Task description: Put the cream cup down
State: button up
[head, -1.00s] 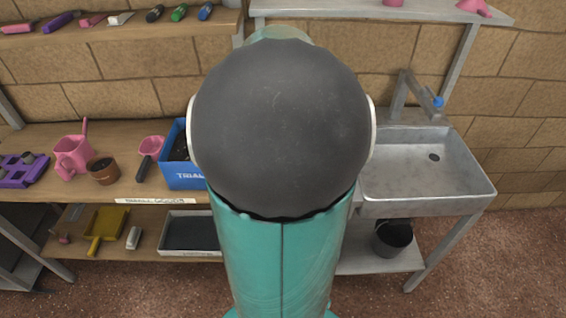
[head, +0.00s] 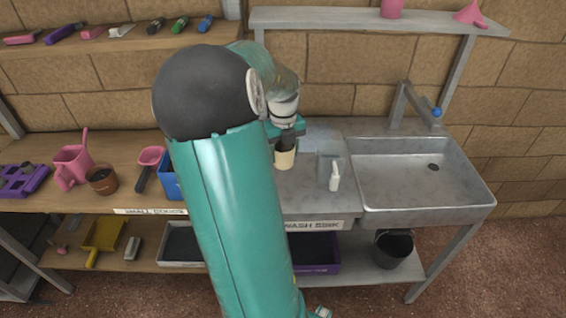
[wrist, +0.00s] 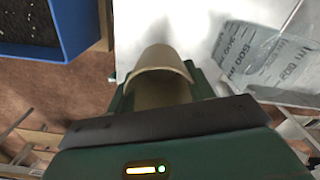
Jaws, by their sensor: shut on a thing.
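The cream cup (head: 285,158) is at the left end of the grey metal counter, below my gripper (head: 286,140) in the head view. My gripper is shut on the cup. In the wrist view the cup (wrist: 163,64) shows its curved rim and inside between the fingers. The head view does not clearly tell whether the cup's base touches the counter (head: 305,195).
A clear measuring jug (wrist: 258,58) stands right of the cup. A blue crate (head: 172,183) of dark soil is close on the left. The counter front is bare.

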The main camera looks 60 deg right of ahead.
jog(key=d+f, duration=0.1)
jog(key=w+d+f, duration=0.1)
jog(key=f, duration=0.1)
jog(key=d+f, duration=0.1)
jog(key=f, duration=0.1)
jog(key=shift+w+d+f, duration=0.15)
jog(key=shift+w+d, duration=0.15)
jog(key=shift+w, duration=0.1)
jog(key=shift+w+d+f, duration=0.1)
jog(key=shift+d+f, duration=0.05)
jog(key=shift+f, duration=1.45)
jog(key=shift+f, duration=0.15)
jog(key=o, duration=1)
notch_tip(320, 180, up, 12)
jog(key=shift+r, duration=0.15)
